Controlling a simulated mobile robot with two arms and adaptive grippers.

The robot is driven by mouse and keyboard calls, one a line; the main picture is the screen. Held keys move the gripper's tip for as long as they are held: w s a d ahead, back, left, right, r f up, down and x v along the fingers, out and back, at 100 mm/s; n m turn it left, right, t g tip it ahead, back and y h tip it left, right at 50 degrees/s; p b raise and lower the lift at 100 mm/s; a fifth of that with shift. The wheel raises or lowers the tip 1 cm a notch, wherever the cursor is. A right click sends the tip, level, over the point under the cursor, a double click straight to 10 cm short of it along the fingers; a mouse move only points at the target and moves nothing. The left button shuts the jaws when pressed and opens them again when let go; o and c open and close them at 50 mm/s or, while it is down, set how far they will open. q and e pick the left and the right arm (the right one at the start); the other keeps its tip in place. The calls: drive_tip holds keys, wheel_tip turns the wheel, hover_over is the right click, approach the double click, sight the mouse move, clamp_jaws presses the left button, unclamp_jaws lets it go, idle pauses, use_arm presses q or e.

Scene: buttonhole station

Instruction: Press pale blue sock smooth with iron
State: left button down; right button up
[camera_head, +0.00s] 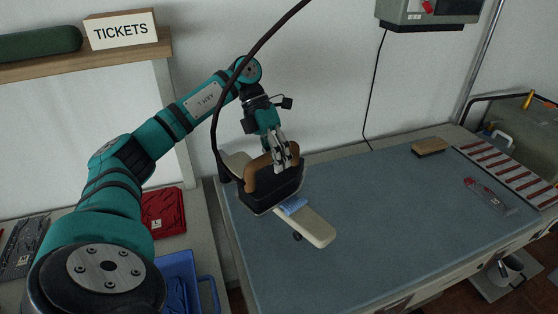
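The iron (275,194) is dark with a brown handle and a dark cord or hose that rises past my arm. It stands over the narrow cream pressing board (318,229) at the left of the blue-grey table. The pale blue sock (293,206) lies on that board; only a small part shows at the iron's front edge, and the rest is hidden under or behind the iron. My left gripper (282,162) reaches down from above with its fingers closed about the iron's handle. Whether the iron touches the sock is hard to tell. My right gripper is out of view.
A brush (430,146), a red-striped board (508,173) and a clear packet (488,196) lie at the table's right. The table's middle (380,220) is clear.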

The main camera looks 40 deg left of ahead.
sight(268, 167)
use_arm(q)
drive_tip(key=shift+f, duration=0.15)
idle(0.6)
drive_tip(key=shift+f+b, duration=0.25)
drive_tip(key=shift+b, duration=0.1)
idle(0.3)
drive_tip(key=shift+a, duration=0.25)
drive_tip(key=shift+a, duration=0.5)
drive_tip(key=shift+a, duration=0.15)
drive_tip(key=shift+w+a+p, duration=0.2)
drive_tip(key=shift+a+p, duration=0.4)
drive_tip(key=shift+a, duration=0.65)
drive_tip(key=shift+a, duration=0.35)
drive_tip(key=shift+w+a+p, duration=0.1)
drive_tip(key=shift+a+p, duration=0.25)
drive_tip(key=shift+a, duration=0.35)
drive_tip(key=shift+a, duration=0.35)
